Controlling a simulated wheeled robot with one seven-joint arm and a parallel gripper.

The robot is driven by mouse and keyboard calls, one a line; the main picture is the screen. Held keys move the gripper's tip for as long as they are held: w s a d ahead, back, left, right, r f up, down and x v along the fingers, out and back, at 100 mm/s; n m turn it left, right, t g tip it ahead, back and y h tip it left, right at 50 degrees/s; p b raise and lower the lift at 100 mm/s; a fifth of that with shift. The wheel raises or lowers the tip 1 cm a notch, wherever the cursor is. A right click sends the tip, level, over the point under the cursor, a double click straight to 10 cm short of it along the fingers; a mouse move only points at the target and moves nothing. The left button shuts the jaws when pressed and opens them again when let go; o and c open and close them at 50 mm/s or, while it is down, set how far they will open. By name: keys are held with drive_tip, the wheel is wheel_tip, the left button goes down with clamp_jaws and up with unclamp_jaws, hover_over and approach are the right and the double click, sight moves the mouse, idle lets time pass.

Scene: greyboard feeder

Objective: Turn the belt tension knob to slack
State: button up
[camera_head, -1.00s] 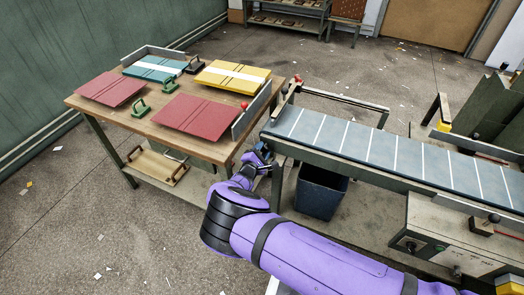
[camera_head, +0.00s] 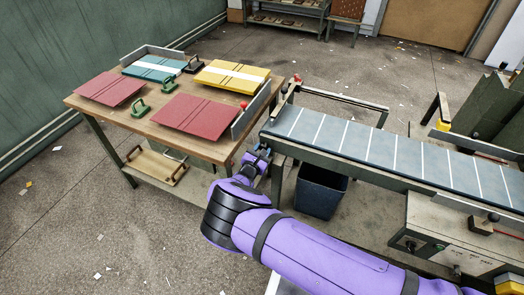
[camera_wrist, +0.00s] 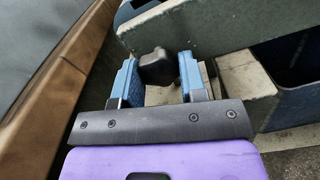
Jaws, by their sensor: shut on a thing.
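The belt tension knob (camera_wrist: 157,66) is a small dark knob on the grey-green conveyor frame (camera_wrist: 200,35), seen in the wrist view. My gripper (camera_wrist: 158,76) has its two blue fingers on either side of the knob and is shut on it. In the head view my gripper (camera_head: 259,156) is at the near left end of the conveyor (camera_head: 330,132), and there the knob is hidden behind it. No mark showing the knob's setting can be made out.
A wooden table (camera_head: 208,148) with red, yellow and teal boards stands left of the conveyor, close to my gripper. A dark blue bin (camera_head: 320,190) is under the belt. A control box (camera_head: 440,232) is at the right. Open floor lies at the lower left.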

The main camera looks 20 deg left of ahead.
drive_tip(key=shift+s+f, duration=0.1)
idle(0.3)
drive_tip(key=o, duration=0.9)
drive_tip(key=s, duration=0.7)
drive_tip(key=s+a, duration=0.1)
drive_tip(key=s, duration=0.2)
drive_tip(key=shift+s, duration=0.35)
